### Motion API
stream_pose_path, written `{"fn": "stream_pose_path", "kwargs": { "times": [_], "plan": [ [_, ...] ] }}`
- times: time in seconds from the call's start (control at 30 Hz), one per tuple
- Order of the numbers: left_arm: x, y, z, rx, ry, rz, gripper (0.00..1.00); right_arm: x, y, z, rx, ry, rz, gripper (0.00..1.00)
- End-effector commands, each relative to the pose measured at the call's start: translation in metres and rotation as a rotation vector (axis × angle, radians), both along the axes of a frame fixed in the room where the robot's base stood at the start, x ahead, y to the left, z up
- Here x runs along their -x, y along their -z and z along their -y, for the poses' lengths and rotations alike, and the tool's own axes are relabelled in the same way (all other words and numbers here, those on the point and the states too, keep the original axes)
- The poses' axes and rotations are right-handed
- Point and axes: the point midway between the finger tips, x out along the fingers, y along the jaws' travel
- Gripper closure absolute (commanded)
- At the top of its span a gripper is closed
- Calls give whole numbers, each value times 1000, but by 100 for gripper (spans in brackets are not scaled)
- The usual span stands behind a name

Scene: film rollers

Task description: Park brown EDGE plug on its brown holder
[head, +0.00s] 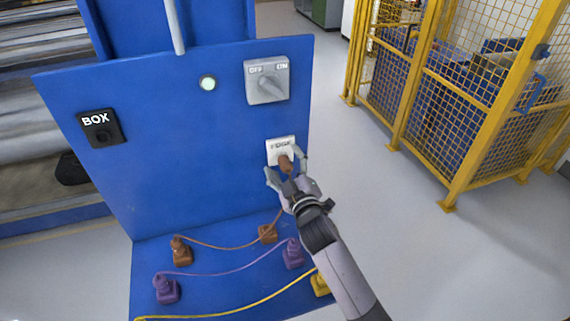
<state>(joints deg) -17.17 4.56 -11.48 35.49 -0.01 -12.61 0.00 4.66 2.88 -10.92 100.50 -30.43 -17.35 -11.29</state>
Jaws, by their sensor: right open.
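The brown EDGE plug (286,165) is at the white EDGE socket (280,145), low on the right of the blue panel. It appears to be in the socket. My right gripper (286,171) is open, with its fingers on either side of the plug; contact is unclear. A low brown holder (268,234) sits on the blue shelf below, with no plug seen on it. A brown cable runs from the left brown plug and holder (181,251) past it, up toward my gripper, which hides its end. My left gripper is not in view.
A purple pair (166,289) (293,253) and a yellow plug (320,284) with cables stand nearer on the shelf (225,261). The panel bears a BOX socket (100,127) and an OFF/ON switch (267,80). A yellow cage (470,90) stands right, with clear floor between.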

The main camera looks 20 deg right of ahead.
Motion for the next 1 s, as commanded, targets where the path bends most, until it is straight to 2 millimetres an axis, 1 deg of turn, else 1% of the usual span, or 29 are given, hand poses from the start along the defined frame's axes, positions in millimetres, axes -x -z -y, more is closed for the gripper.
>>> {"fn": "stream_pose_path", "kwargs": {
  "times": [0.17,0.27,0.37,0.6,0.7,0.83,1.0],
  "plan": [
    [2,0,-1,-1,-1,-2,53,1,0,0,0,0,0,33],
    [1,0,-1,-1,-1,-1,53,8,0,0,0,0,0,33],
    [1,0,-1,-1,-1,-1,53,24,1,1,0,0,-1,33],
    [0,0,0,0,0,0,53,76,2,2,-2,0,-3,33],
    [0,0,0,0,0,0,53,95,1,3,-1,0,-3,33],
    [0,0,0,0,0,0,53,111,1,4,0,0,-1,33],
    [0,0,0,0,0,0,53,120,0,4,0,0,0,33]
  ]
}}
